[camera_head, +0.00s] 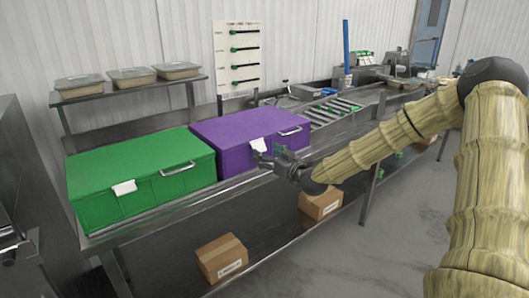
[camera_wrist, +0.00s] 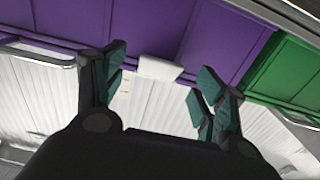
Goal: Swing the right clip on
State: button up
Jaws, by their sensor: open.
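A purple box (camera_head: 235,130) stands on the steel counter, with a white clip (camera_head: 259,145) on its front face. A green box (camera_head: 138,170) stands to its left, with its own white clip (camera_head: 124,188). My gripper (camera_head: 265,160) is in front of the purple box, close to its clip. In the wrist view my gripper (camera_wrist: 158,85) has its fingers spread, with the purple box's clip (camera_wrist: 160,69) showing between and beyond them. Nothing is held. I cannot tell whether a finger touches the clip. The clip's hinge is too small to make out.
Metal handles stick out from the purple box (camera_head: 292,131) and the green box (camera_head: 178,168). The steel counter (camera_head: 160,214) has a narrow bare front edge. Cardboard boxes (camera_head: 221,259) sit on the lower shelf. Trays (camera_head: 131,76) stand on a raised shelf behind.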

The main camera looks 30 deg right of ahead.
jog(key=shift+w, duration=1.05)
jog(key=shift+a, duration=0.1)
jog(key=c, duration=1)
